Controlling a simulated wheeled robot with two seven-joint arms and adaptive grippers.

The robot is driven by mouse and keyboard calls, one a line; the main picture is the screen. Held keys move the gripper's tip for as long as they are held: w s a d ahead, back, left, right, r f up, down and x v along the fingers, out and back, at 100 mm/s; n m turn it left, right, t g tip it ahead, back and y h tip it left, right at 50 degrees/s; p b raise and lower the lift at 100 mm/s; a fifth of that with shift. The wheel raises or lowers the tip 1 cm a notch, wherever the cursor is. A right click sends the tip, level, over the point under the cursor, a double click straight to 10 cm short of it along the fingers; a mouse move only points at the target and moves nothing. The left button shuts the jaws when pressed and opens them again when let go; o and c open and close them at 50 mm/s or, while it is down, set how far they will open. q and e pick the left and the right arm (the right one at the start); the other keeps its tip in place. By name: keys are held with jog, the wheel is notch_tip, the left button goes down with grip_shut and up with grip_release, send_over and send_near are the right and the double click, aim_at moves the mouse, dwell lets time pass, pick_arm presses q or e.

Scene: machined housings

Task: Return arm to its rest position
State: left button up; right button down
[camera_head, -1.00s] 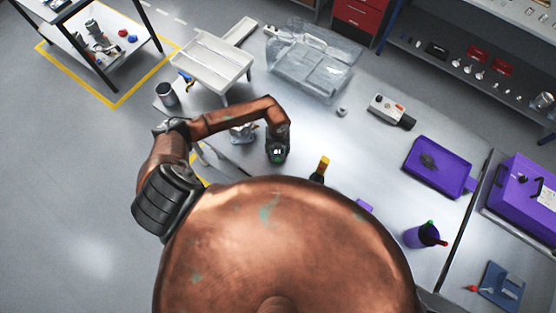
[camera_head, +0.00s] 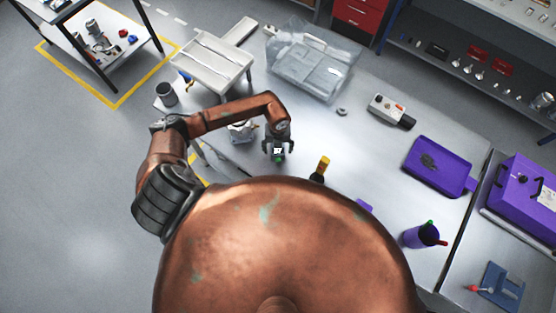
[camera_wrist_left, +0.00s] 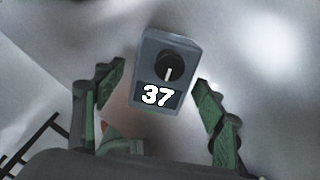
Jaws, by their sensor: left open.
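My left gripper (camera_head: 278,146) is open above the near side of the metal table (camera_head: 345,150). In the left wrist view its two green-padded fingers (camera_wrist_left: 157,105) stand apart, with clear gaps to a grey block (camera_wrist_left: 163,55). The block has a round black dial and a label reading 37. In the head view the block's white label (camera_head: 278,151) shows between the fingers, with a green spot just below. My left arm (camera_head: 232,114) is bent at the elbow, over the table's left end. My right gripper is not in view.
A white tray (camera_head: 238,66) and a clear plastic bin (camera_head: 335,52) stand behind the gripper. A metal part (camera_head: 241,132) lies beside the arm and a grey cup (camera_head: 166,92) farther left.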

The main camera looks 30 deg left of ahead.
pick_arm(q)
notch_tip(320, 180, up, 10)
jog(key=shift+f, duration=0.1)
dwell(0.4)
